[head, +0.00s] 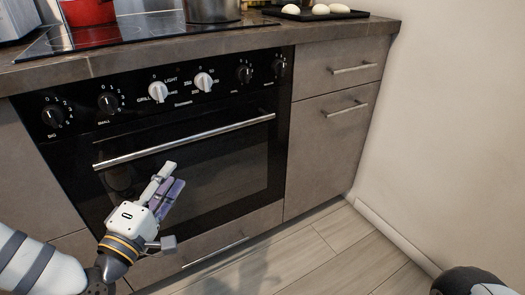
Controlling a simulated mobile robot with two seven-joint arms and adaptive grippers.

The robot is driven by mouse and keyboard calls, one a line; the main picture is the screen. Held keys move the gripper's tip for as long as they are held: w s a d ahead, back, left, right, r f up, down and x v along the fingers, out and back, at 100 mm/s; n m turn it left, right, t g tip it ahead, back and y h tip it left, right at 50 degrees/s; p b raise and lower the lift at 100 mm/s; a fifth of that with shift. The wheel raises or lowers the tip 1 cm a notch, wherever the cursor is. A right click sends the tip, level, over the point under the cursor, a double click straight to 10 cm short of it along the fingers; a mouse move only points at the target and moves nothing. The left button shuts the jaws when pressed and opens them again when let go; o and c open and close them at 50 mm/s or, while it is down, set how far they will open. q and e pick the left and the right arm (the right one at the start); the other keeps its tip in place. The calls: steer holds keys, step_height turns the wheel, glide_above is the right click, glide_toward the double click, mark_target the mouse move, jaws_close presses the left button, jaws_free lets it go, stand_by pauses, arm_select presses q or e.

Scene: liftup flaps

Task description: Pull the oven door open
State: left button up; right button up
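The oven door (228,172) is black with a dark glass window, and it looks shut. Its long silver handle (190,142) runs across the top of the door. My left gripper (175,174) is in front of the door's lower left part, its fingers pointing up toward the handle. In the picture its fingertips are just below the handle bar, not around it. Its pale and purple fingers lie close side by side, and I see nothing held between them. How far apart they are is unclear. My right gripper is out of view.
Knobs (158,91) line the panel above the door. A drawer with a handle (216,252) is below. A red pot (88,11) and a metal pot (212,8) stand on the cooktop. A wall (455,130) bounds the right; wooden floor (335,262) in front is clear.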

mark_target(190, 141)
arm_select(q)
steer(key=x, duration=0.4)
steer(key=b+x, duration=0.1)
steer(key=x, duration=0.3)
steer(key=r+b+x, duration=0.1)
steer(key=x, duration=0.3)
steer(key=shift+w+a+r, duration=0.1)
steer(key=shift+a, duration=0.15)
jaws_close()
